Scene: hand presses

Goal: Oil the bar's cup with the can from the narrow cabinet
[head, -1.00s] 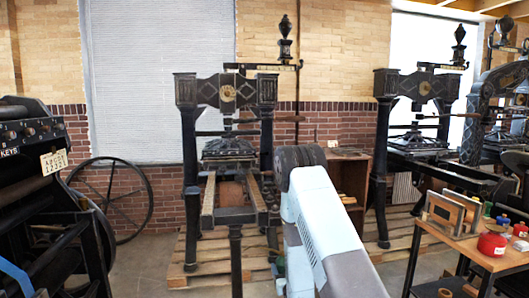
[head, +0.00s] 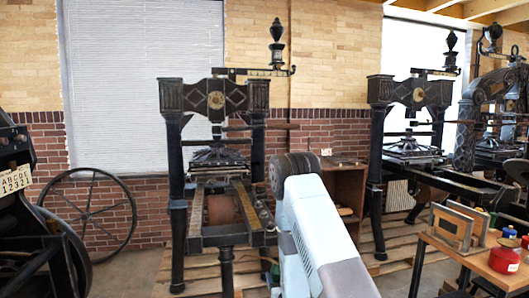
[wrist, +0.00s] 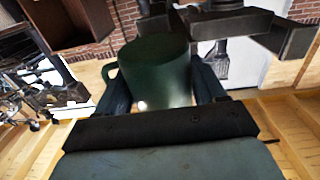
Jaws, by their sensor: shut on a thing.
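I cannot make out the bar's cup. A brown wooden cabinet (head: 348,185) stands behind my arm, right of this press.
A second press (head: 418,92) stands to the right. A small wooden table (head: 450,248) at front right holds a red tin (head: 505,258) and frames. A large spoked wheel (head: 88,215) and a dark machine are at left. Pallets lie under the presses.

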